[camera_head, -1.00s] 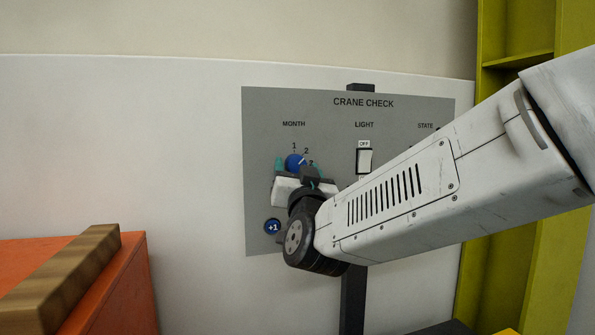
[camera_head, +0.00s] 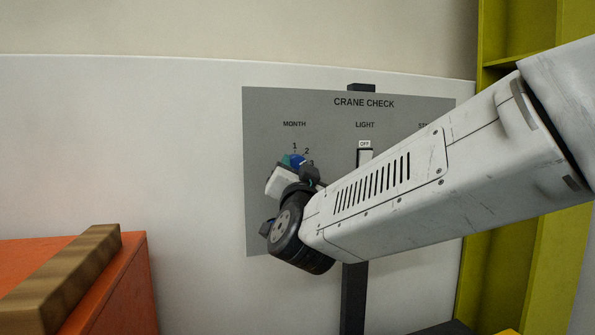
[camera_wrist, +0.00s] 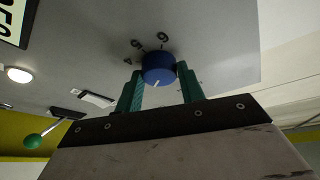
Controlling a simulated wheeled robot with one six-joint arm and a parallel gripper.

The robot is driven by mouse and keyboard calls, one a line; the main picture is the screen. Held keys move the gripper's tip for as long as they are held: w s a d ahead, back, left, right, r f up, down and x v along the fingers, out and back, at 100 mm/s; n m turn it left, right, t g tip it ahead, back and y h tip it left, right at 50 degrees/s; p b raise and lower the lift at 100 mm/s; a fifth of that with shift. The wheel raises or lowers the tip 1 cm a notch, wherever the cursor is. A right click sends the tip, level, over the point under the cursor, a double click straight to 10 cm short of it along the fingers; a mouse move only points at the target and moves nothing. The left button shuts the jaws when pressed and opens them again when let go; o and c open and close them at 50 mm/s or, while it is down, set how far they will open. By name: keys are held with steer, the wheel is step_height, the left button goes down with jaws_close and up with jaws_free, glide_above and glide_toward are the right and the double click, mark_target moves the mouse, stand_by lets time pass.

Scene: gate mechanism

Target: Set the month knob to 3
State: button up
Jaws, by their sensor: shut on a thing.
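The blue month knob (camera_head: 298,160) sits on the grey crane check panel (camera_head: 262,120), under the MONTH label. The numbers 1 and 2 show above it, and a partly covered mark lies at its right. My gripper (camera_head: 297,166) is at the knob from below, tilted. In the wrist view the knob (camera_wrist: 157,67) is between the two green fingers of my gripper (camera_wrist: 160,80), shut on its sides. A white pointer line shows on the knob's face, toward the lower side of that view. Higher numbers, among them 5 and 6, show on its other side.
The light switch (camera_head: 365,154), marked OFF, is partly hidden behind my arm. The +1 button is mostly hidden behind my wrist. A green-tipped lever (camera_wrist: 33,141) shows in the wrist view. An orange block with a wooden beam (camera_head: 60,275) stands lower left. A yellow-green frame (camera_head: 490,230) stands right.

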steer(key=m+g+h, duration=0.1)
steer(key=m, duration=0.2)
steer(key=m+h, duration=0.1)
steer(key=m, duration=0.3)
steer(key=shift+a+r+g+h, duration=0.15)
steer(key=shift+g+h, duration=0.15)
steer(key=shift+g, duration=0.1)
steer(key=o, duration=1)
steer(key=shift+c, duration=0.2)
steer(key=v, duration=0.8)
